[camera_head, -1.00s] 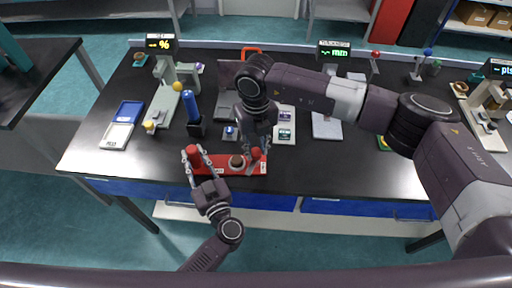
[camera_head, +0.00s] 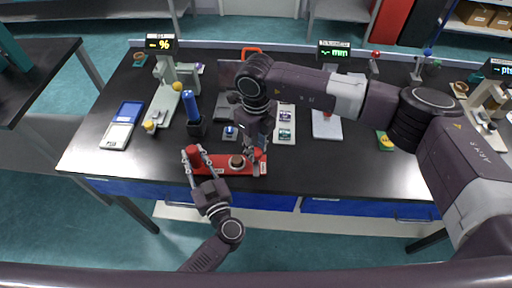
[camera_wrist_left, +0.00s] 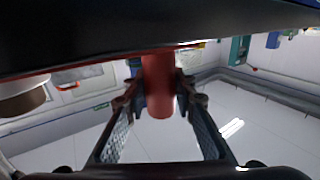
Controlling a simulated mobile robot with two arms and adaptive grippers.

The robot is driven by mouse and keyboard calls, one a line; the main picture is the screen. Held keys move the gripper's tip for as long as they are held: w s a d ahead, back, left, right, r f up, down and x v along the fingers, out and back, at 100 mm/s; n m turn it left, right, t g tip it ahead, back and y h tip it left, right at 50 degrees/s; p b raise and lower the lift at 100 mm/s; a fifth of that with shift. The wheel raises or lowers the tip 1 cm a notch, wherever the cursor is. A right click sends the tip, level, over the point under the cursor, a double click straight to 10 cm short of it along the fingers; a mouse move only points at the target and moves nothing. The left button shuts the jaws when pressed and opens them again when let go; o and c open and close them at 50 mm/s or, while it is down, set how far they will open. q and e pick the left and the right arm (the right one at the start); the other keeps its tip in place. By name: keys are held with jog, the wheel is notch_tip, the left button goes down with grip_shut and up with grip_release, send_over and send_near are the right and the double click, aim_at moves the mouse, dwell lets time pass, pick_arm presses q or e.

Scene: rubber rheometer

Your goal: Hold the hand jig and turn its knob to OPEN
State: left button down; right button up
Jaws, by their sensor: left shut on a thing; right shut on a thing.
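My left gripper (camera_head: 193,155) is shut on the left red post, which stands between the fingers in the left wrist view (camera_wrist_left: 158,85). My right gripper (camera_head: 257,160) reaches down from above at the right end. I cannot read any OPEN marking.
Behind the jig stand a blue-handled tool (camera_head: 192,105) in a black holder and a small device with a blue button (camera_head: 230,131). The table right of the jig is clear along the front.

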aim_at(256, 151)
jog(key=o, duration=1.2)
jog(key=shift+c, duration=0.2)
notch_tip(256, 151, up, 12)
pick_arm(q)
jog(key=c, duration=1.5)
grip_release()
